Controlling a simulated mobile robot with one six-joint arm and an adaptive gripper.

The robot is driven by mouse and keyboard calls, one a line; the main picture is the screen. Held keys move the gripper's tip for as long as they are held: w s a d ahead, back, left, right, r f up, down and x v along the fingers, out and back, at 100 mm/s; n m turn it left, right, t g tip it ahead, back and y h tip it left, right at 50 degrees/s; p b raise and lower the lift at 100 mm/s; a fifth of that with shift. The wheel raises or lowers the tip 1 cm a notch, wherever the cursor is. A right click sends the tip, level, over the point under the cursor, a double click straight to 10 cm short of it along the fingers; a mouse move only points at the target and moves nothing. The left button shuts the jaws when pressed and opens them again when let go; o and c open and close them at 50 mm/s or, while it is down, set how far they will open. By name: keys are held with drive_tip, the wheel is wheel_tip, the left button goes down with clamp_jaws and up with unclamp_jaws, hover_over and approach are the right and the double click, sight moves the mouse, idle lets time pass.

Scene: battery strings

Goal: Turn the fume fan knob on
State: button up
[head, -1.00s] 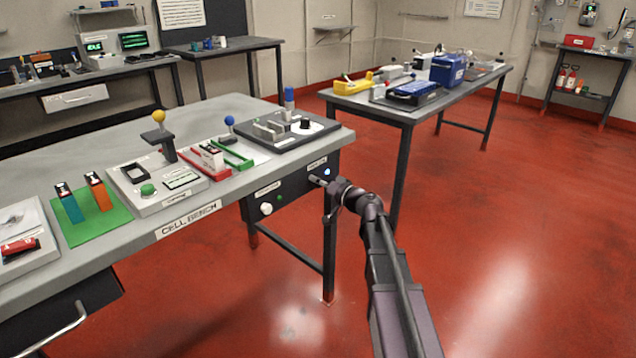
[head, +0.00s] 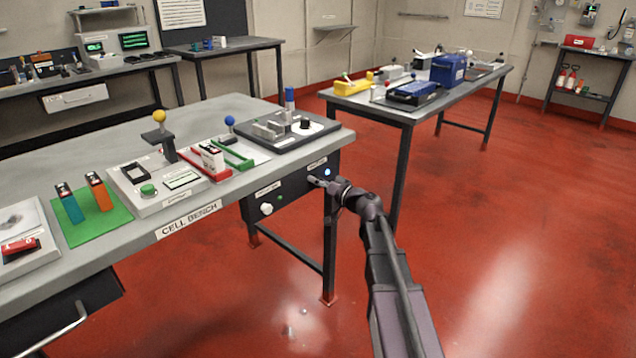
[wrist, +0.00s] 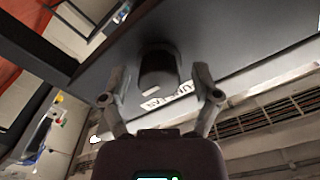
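A dark round knob (wrist: 157,70) with a pale mark on its end sticks out from a dark panel in the wrist view. A white label beside it appears upside down and is partly hidden, so I cannot read it fully. My gripper (wrist: 158,78) is open, with one finger on each side of the knob and visible gaps between. In the head view my gripper (head: 317,181) is at the right end of the dark panel (head: 296,189) under the cell bench, just below a lit blue lamp (head: 327,172). There it hides the knob.
A white knob (head: 266,209) and a green lamp (head: 280,197) are on the left part of the panel. The bench top (head: 250,183) overhangs above it, and a bench leg (head: 329,250) stands below my gripper. The red floor to the right is clear.

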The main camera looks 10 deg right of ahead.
drive_tip(key=shift+s+d, duration=0.1)
drive_tip(key=v, duration=1.1)
drive_tip(key=shift+s+d, duration=0.2)
drive_tip(key=shift+s, duration=0.15)
drive_tip(key=s+a+f+n+g+h, duration=0.2)
drive_tip(key=s+a+f+g, duration=0.65)
drive_tip(key=a+f, duration=0.2)
drive_tip(key=s+d+f+m+g+h, duration=0.25)
drive_tip(key=s+f+g+h, duration=0.35)
drive_tip(key=s+f+h, duration=0.4)
wheel_tip(320, 180, up, 33)
drive_tip(key=y+p, duration=0.1)
drive_tip(key=p, duration=3)
drive_tip(key=shift+s+d, duration=0.3)
drive_tip(key=shift+s, duration=0.1)
